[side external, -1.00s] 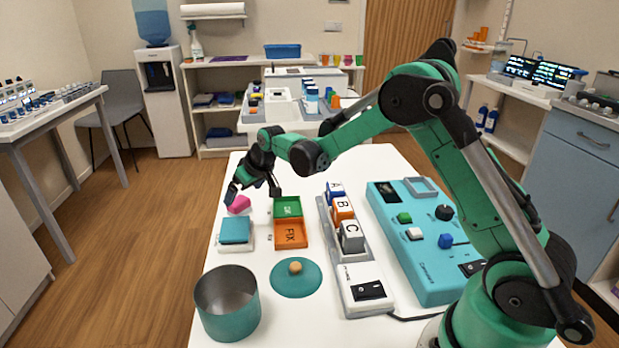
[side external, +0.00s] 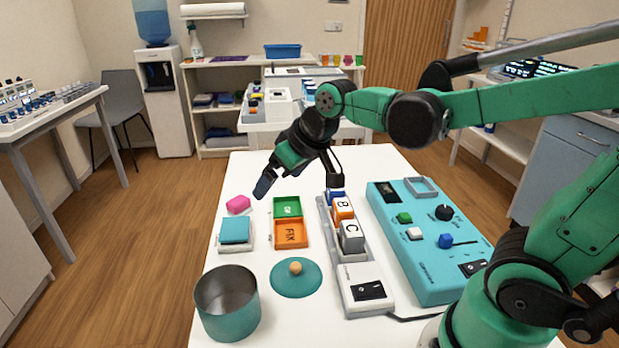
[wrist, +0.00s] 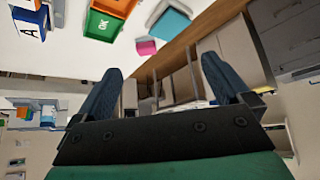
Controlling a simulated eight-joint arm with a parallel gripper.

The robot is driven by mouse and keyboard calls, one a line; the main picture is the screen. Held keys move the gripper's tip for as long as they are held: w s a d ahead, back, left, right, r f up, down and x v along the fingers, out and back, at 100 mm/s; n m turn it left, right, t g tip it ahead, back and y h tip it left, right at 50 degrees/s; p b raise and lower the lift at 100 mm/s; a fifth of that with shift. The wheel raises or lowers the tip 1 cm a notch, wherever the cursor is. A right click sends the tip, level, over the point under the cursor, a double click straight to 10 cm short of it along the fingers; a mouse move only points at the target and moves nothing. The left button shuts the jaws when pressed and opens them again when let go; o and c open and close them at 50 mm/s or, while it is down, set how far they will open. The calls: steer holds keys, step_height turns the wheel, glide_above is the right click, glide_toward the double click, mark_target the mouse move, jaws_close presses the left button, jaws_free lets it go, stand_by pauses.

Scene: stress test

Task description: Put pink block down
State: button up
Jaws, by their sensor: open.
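The pink block (side external: 238,204) lies on the white table near its left edge, just behind a teal block on a pale base (side external: 235,231). It also shows in the wrist view (wrist: 145,48), on the table close to the edge. My gripper (side external: 297,170) is open and empty, raised above the far part of the table, up and to the right of the pink block. In the wrist view its two dark fingers (wrist: 160,85) are spread wide with nothing between them.
A green tray (side external: 287,207) and an orange tray (side external: 291,233) lie right of the pink block. A rack with lettered blocks (side external: 356,272) and a teal console (side external: 425,255) stand further right. A teal pot (side external: 227,303) and a round lid (side external: 296,280) are in front.

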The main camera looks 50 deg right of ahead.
steer(key=s+a+f, duration=0.1)
steer(key=s+f, duration=0.1)
steer(key=s, duration=0.5)
steer(key=shift+a, duration=0.3)
steer(key=shift+o, duration=0.3)
steer(key=shift+s, duration=0.1)
glide_above(239, 200)
steer(key=s+a, duration=0.2)
steer(key=s, duration=0.5)
step_height(239, 200, down, 3)
steer(key=w+f, duration=0.1)
steer(key=w+d+f, duration=0.1)
steer(key=f, duration=0.1)
steer(key=w+f, duration=0.2)
steer(key=shift+d+f, duration=0.15)
steer(key=shift+d, duration=0.25)
steer(key=shift+x, duration=3.05)
steer(key=shift+s, duration=0.1)
